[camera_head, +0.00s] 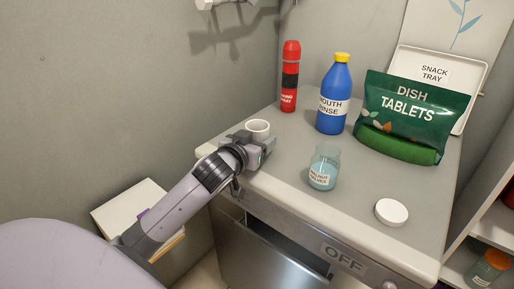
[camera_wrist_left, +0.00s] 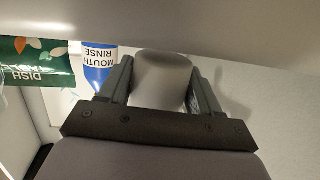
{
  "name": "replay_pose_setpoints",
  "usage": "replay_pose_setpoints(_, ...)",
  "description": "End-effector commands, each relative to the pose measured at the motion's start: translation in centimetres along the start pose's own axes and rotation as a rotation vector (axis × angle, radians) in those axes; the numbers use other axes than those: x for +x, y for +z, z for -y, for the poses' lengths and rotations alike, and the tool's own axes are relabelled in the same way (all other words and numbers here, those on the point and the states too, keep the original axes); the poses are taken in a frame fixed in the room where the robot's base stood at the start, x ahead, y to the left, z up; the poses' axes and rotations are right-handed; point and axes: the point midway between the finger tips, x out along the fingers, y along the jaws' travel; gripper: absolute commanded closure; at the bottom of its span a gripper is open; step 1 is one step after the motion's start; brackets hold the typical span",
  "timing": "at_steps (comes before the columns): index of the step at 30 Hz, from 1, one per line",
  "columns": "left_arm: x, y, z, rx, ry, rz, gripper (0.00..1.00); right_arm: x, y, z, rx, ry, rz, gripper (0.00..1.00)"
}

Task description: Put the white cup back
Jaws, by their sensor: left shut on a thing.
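The white cup (camera_head: 258,128) is at the left front corner of the grey counter top (camera_head: 290,165). My left gripper (camera_head: 262,146) is shut on the cup, with its fingers low on the cup's near side in the head view. In the left wrist view the cup (camera_wrist_left: 162,82) sits between the two fingers of my left gripper (camera_wrist_left: 160,85). The cup looks upright; whether it touches the counter I cannot tell. My right gripper is not in view.
On the counter stand a red bottle (camera_head: 290,78), a blue mouth rinse bottle (camera_head: 334,98), a glass jar (camera_head: 324,168), a white lid (camera_head: 391,212), a green dish tablets bag (camera_head: 408,118) and a snack tray (camera_head: 474,98). A shelf (camera_head: 497,228) is at right.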

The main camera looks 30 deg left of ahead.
Motion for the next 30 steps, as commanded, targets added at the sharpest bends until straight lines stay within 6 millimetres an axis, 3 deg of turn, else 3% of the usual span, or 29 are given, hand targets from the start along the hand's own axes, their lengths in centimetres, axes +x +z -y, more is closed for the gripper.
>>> replay_pose_setpoints(3, 0.3, 1.5, 0.0, 0.0, 0.0, 0.001, 0.71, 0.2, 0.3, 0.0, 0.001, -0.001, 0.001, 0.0)
replay_pose_setpoints(16, 0.4, 2.0, -0.1, -0.001, 0.001, -0.001, 0.71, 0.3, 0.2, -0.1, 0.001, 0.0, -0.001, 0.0)
replay_pose_setpoints(17, 0.4, 2.0, -0.1, 0.0, 0.001, -0.001, 0.3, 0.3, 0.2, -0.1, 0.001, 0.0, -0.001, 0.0)
replay_pose_setpoints(18, 0.4, 1.9, -0.1, 0.0, 0.001, -0.001, 0.17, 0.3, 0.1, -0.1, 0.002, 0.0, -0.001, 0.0)
replay_pose_setpoints(19, 0.4, 1.9, -0.1, 0.0, 0.001, -0.001, 0.11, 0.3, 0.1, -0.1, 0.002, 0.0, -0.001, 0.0)
replay_pose_setpoints(30, 0.3, 1.4, 0.0, 0.001, 0.001, -0.002, 0.11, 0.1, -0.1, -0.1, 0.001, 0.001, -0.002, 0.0)
